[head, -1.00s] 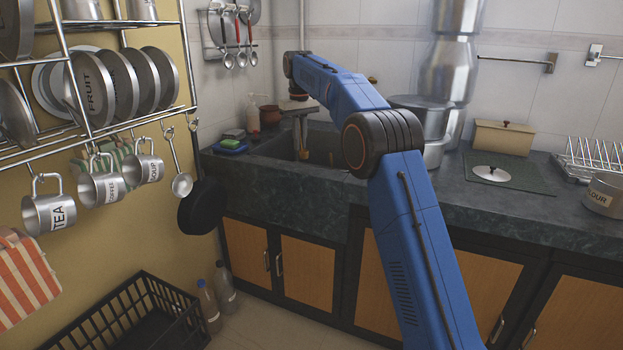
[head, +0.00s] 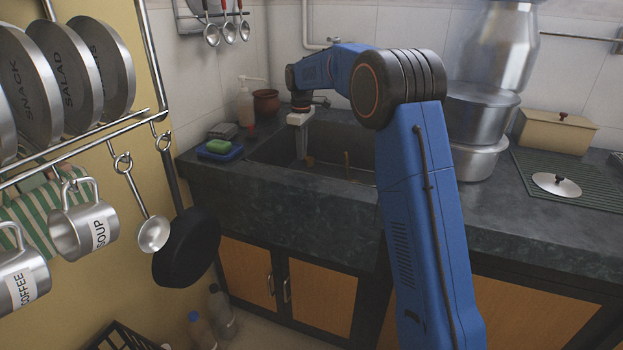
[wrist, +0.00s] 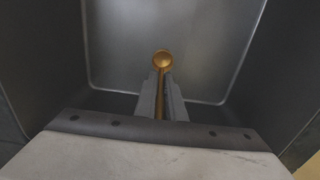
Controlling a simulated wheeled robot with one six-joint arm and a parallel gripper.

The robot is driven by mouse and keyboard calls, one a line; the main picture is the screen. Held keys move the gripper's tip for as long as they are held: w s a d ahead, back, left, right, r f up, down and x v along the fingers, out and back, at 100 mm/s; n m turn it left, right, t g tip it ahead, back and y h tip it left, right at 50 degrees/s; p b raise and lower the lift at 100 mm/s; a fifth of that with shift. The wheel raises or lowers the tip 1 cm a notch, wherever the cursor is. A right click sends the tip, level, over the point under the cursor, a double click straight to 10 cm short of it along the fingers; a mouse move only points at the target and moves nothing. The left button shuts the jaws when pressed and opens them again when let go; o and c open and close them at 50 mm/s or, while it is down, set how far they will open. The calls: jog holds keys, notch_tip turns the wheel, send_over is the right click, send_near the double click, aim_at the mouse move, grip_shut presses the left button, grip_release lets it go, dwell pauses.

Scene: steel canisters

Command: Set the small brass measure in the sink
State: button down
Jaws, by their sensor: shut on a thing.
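The small brass measure (wrist: 162,60) is in my gripper (wrist: 162,92). Its round bowl shows beyond the fingertips in the wrist view, and its thin handle lies between the two fingers. The sink (wrist: 215,45) is a dark grey basin with a rounded floor outline, spread out below the measure. In the head view my gripper (head: 302,152) points down into the left part of the sink (head: 345,143), with the brass bowl (head: 310,161) small at its tip. Whether the measure touches the sink floor cannot be told.
A thin brass-coloured upright piece (head: 346,162) shows in the sink, right of my gripper. A sponge (head: 217,146), a soap bottle (head: 245,105) and a brown pot (head: 266,101) stand left of and behind the sink. Stacked steel pots (head: 480,125) stand to its right.

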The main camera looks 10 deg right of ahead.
jog(key=shift+f, duration=4.2)
jog(key=shift+f, duration=0.1)
jog(key=c, duration=1.8)
grip_release()
jog(key=shift+c, duration=0.2)
